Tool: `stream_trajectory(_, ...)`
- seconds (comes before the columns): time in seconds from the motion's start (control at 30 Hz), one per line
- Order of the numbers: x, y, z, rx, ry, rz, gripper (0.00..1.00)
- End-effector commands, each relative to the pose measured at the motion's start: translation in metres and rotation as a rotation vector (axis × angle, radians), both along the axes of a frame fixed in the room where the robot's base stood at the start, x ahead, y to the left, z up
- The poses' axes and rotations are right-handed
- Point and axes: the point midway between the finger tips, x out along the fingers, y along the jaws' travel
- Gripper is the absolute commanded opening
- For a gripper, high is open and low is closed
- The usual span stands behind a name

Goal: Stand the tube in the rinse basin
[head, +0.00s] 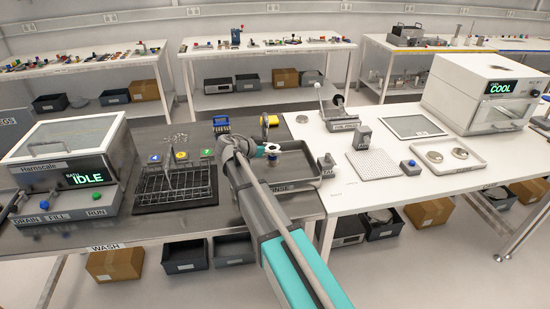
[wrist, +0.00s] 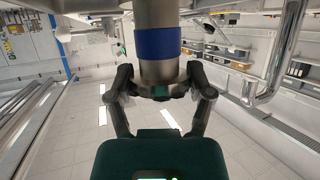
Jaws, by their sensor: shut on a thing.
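The tube (wrist: 158,68) is a grey metal cylinder with a blue band (wrist: 158,43), seen in the wrist view. My gripper (wrist: 162,92) is shut on it, with a dark finger on each side of the tube below the band. The tube's far end runs out of the top of that view. In the head view my gripper (head: 274,150) is over the rinse basin (head: 306,183), a grey tray labelled RINSE. My arm covers the basin's left part, and I cannot clearly make out the tube or its height above the basin there.
Left of the basin is a wire rack (head: 176,184) on a black mat, then the bath unit (head: 72,165) reading IDLE. The white bench to the right holds a perforated plate (head: 376,164).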

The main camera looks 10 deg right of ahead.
Motion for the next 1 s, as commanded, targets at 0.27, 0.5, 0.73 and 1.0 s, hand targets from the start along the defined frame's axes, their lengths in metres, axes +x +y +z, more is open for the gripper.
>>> stream_trajectory(0.27,-0.001,0.000,-0.023,-0.001,0.000,0.000,0.07)
stream_trajectory(0.5,-0.001,0.000,-0.023,-0.001,0.000,0.000,0.07)
stream_trajectory(0.73,-0.001,0.000,-0.025,-0.001,0.000,0.000,0.07)
stream_trajectory(1.0,-0.001,0.000,-0.031,-0.001,0.000,0.000,0.07)
